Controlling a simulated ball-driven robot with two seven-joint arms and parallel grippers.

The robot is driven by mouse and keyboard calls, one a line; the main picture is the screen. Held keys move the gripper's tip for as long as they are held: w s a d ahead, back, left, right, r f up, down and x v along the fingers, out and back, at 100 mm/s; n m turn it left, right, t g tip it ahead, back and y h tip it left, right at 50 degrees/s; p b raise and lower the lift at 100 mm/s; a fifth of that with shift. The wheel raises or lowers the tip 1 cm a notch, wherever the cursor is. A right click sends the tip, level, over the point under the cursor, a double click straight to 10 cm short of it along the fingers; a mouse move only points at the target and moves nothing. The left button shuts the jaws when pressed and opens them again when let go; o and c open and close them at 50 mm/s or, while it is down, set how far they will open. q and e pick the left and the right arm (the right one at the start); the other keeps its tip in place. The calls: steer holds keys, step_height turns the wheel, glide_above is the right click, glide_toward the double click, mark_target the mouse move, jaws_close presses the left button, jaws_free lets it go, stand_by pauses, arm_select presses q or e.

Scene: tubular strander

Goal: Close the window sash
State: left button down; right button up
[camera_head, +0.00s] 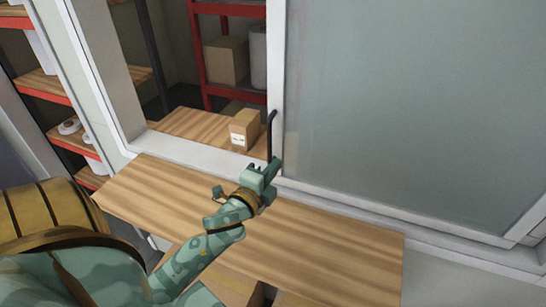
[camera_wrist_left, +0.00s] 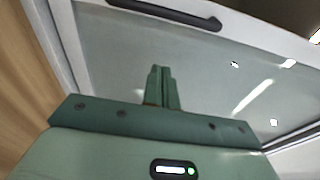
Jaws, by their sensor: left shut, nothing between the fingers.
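The window sash (camera_head: 400,100) is a large frosted pane in a white frame, on the right in the head view. To its left the window opening stands open and shows shelves behind. A black bar handle (camera_head: 271,136) is fixed upright on the sash's left frame edge; it also shows across the top in the left wrist view (camera_wrist_left: 175,14). My left gripper (camera_head: 274,168) is shut and empty, close by the lower end of the handle. In the wrist view its fingers (camera_wrist_left: 161,72) stand together, apart from the handle. My right gripper is not in view.
A wooden counter (camera_head: 330,240) runs below the window. Beyond the opening, a small cardboard box (camera_head: 245,130) stands on a wooden surface (camera_head: 195,127). Red-framed shelves (camera_head: 197,50) with a larger box (camera_head: 227,60) are behind. The white sill (camera_head: 350,204) runs under the sash.

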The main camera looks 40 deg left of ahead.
mark_target(287, 138)
arm_select(q)
steer(key=w, duration=0.2)
steer(key=w+a, duration=0.1)
steer(key=w, duration=0.4)
steer(key=shift+w+a+p, duration=0.2)
steer(key=shift+w+p, duration=0.15)
steer(key=a, duration=0.1)
steer(key=s+a, duration=0.1)
steer(key=shift+s+a+p, duration=0.3)
steer(key=shift+a+p, duration=0.05)
steer(key=shift+p, duration=0.05)
steer(key=shift+s+a, duration=0.15)
steer(key=shift+a, duration=0.2)
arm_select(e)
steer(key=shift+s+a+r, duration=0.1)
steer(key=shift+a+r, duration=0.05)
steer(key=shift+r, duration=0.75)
arm_select(q)
steer(key=shift+s, duration=0.1)
